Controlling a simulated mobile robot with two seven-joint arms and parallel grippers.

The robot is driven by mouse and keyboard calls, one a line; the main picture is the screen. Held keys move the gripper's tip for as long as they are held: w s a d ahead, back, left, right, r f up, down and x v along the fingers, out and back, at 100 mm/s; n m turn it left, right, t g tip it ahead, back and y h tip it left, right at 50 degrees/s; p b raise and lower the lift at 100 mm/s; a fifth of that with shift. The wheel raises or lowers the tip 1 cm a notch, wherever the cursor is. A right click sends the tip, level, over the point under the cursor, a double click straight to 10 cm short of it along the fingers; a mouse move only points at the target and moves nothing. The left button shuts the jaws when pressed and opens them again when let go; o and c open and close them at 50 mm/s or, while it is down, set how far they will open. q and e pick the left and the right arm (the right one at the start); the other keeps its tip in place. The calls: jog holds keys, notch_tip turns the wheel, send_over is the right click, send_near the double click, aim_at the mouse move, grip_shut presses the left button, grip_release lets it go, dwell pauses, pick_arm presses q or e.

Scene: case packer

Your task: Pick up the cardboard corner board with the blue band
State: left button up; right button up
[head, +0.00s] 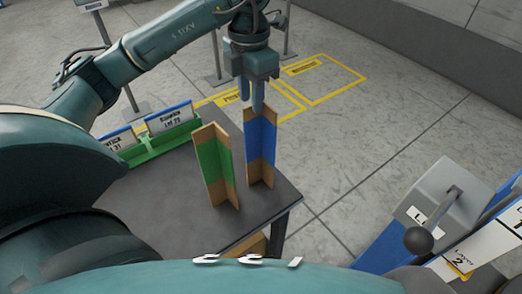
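The corner board with the blue band (261,143) stands upright on the dark table, near its far right corner. It is brown cardboard with a wide blue middle. A similar corner board with a green band (212,160) stands upright just left of it. My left gripper (252,100) points down directly above the blue-banded board, its two fingers apart, with the tips at about the board's top edge. Whether a finger touches the board I cannot tell. My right gripper is not in view.
The dark table (185,205) has bare room in front of the boards. A green holder (160,139) with label cards stands at its back left. Yellow floor markings (325,78) lie beyond. A grey machine part with a black knob (418,240) stands at the right.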

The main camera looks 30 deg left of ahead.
aim_at(260, 129)
pick_arm(q)
notch_tip(260, 129, down, 6)
jog(key=p, duration=0.1)
jog(key=shift+d+f, duration=0.25)
jog(key=shift+d, duration=0.2)
grip_shut()
jog(key=shift+w, duration=0.1)
